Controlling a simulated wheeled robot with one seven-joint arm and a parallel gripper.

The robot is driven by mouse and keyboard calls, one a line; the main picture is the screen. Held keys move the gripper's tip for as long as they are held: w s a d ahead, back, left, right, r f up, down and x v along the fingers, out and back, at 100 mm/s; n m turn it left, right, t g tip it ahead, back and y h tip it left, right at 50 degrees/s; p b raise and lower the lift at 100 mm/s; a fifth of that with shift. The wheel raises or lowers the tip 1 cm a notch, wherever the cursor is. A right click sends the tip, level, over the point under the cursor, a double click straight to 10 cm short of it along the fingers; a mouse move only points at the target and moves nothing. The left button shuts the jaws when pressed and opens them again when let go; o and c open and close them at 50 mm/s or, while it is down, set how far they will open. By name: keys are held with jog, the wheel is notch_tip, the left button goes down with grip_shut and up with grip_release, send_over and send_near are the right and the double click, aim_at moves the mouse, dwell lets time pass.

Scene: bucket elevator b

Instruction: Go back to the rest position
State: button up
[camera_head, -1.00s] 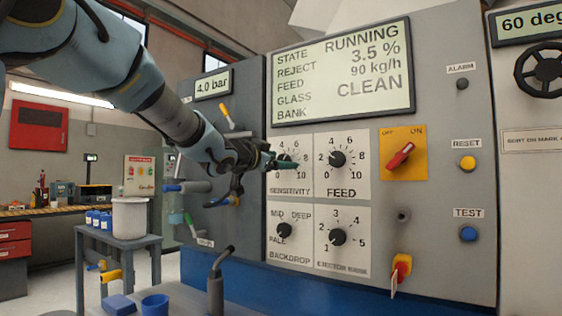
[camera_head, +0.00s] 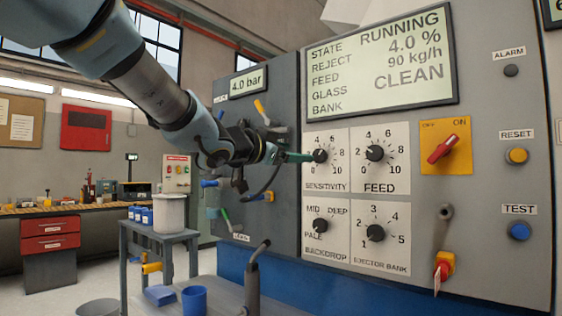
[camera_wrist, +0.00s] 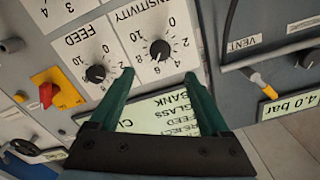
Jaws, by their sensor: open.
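My gripper (camera_head: 300,157) is in front of the grey control panel, just left of the SENSITIVITY knob (camera_head: 320,155) in the head view. In the wrist view its two green fingers (camera_wrist: 160,78) are spread and hold nothing. The SENSITIVITY knob (camera_wrist: 160,50) shows beyond the fingertips, between their lines. It looks clear of the fingers there, but the exact gap is hard to tell. The display (camera_head: 382,62) reads RUNNING, 4.0 %, 90 kg/h and CLEAN.
The FEED knob (camera_head: 375,153), EJECTOR BANK knob (camera_head: 375,233), BACKDROP knob (camera_head: 320,226) and red-yellow switch (camera_head: 446,147) are close by. Valve handles (camera_head: 262,112) stick out at the left. A small table (camera_head: 160,235) holds a white pot (camera_head: 171,213). Open floor shows at lower left.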

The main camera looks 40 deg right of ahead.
jog(key=w+a+f+n+t+y+p, duration=0.35)
jog(key=w+a+f+n+y, duration=0.2)
jog(key=w+a+f, duration=0.4)
jog(key=w+a+f+n+t+y+p, duration=0.1)
jog(key=w+a+f+n+y, duration=0.25)
jog(key=a, duration=0.45)
jog(key=w+a+f+n+y+p, duration=0.1)
jog(key=w+a+f+n+y, duration=0.2)
jog(key=a, duration=0.4)
jog(key=s+a+f+n+g+y+p, duration=0.1)
jog(key=s+a+f+n+g+y, duration=0.15)
jog(key=a+f, duration=0.7)
jog(key=s+a+f+n+g+y+p, duration=0.1)
jog(key=s+a+f+n+g, duration=0.1)
jog(key=s+a, duration=0.4)
jog(key=s+a+f+n+g+y+p, duration=0.1)
jog(key=s+a+f+n+g+p, duration=0.1)
jog(key=s+a, duration=0.5)
notch_tip(320, 180, down, 2)
jog(key=shift+a+f+g+y, duration=0.1)
jog(key=shift+a+g+y, duration=0.25)
jog(key=shift+a+g, duration=0.25)
jog(key=shift+a, duration=0.1)
dwell(2.5)
